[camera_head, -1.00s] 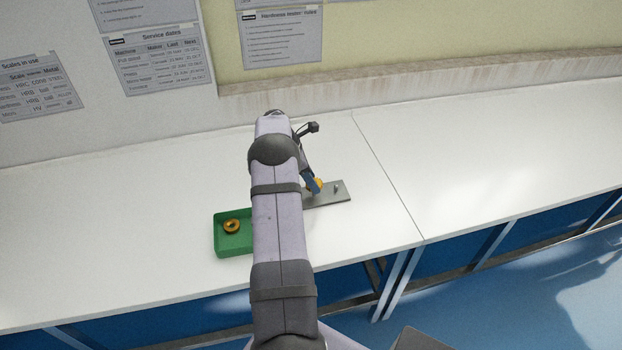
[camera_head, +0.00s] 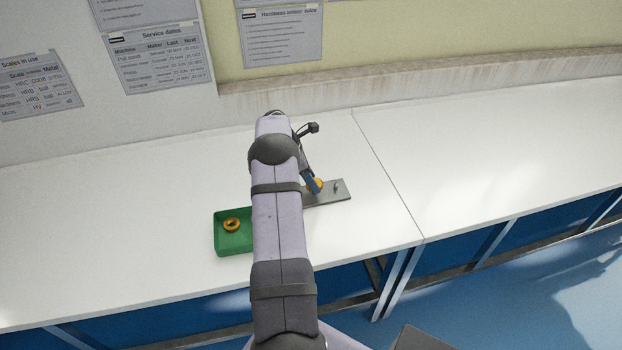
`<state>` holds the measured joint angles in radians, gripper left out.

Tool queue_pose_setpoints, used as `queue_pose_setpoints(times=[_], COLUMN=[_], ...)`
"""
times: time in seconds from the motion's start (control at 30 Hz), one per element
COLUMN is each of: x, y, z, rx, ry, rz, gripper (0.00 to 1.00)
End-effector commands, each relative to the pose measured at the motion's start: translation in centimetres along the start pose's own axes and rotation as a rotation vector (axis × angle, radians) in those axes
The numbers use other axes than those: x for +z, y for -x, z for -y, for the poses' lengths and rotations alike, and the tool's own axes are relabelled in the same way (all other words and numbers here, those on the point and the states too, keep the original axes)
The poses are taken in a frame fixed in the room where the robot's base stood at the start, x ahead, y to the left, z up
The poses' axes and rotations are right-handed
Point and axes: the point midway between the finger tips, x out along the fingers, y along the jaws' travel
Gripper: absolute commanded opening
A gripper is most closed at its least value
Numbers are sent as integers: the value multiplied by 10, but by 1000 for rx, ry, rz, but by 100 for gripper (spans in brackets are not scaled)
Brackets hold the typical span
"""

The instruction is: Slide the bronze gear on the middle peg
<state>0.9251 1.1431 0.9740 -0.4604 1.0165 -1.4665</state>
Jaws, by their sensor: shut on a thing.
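My gripper (camera_head: 316,187) is over the grey peg plate (camera_head: 344,196), with blue fingers pointing down. It is shut on a golden-yellow gear (camera_head: 318,184), mostly hidden by the fingers; it appears to be the bronze gear. The gear is at or just above the middle of the plate; I cannot tell whether it is around a peg. A short peg (camera_head: 337,187) stands bare near the plate's right end. The middle peg is not visible, and my arm covers the plate's left part.
A green tray (camera_head: 219,246) left of my arm holds another golden ring-shaped gear (camera_head: 231,224). My arm hides the tray's right side. The white bench (camera_head: 110,215) is clear to the left and right, with a seam right of the plate.

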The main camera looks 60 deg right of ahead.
Motion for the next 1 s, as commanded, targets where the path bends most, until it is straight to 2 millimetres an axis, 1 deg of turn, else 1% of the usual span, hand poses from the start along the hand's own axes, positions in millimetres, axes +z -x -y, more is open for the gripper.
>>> queue_pose_setpoints(times=[0.37, 1.0], x=[0, -3], y=[0, -7], z=[0, -1], rx=[1, 2], ry=[0, 0], rz=[1, 1], gripper=[14, 14])
